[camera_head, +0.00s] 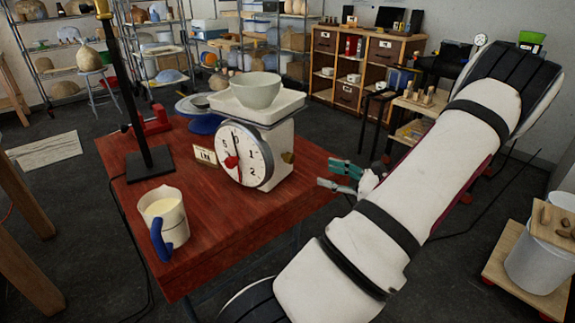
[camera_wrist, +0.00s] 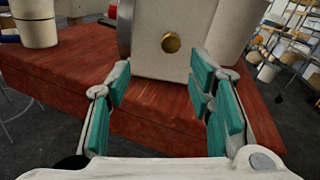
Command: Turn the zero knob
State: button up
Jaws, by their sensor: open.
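The zero knob is a small brass knob (camera_head: 288,157) on the right side of the white dial scale (camera_head: 284,139). In the wrist view the knob (camera_wrist: 171,42) is straight ahead, above and beyond the fingertips, on the scale's pale side wall. My gripper (camera_head: 343,176) is open and empty at the table's right edge, to the right of the knob and apart from it. In the wrist view its teal-padded fingers (camera_wrist: 160,80) are spread wide, one on each side. A white bowl (camera_head: 257,91) sits in the scale's tray (camera_head: 256,106).
The red-brown table (camera_head: 225,240) also holds a jug with a blue handle (camera_head: 163,222), a black stand (camera_head: 149,163), a small card (camera_head: 205,156) and blue dishes (camera_head: 205,123). The tabletop in front of the scale is clear. Shelves and cabinets stand behind.

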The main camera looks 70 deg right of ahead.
aim_at(292, 159)
jog(key=shift+m+h, duration=0.4)
jog(key=shift+h, duration=0.1)
jog(key=x, duration=0.8)
jog(key=d+x, duration=0.1)
jog(key=x, duration=0.3)
jog(key=shift+w+d+f+b, duration=0.1)
jog(key=shift+w+f+b, duration=0.1)
jog(key=shift+f+b, duration=0.15)
grip_shut()
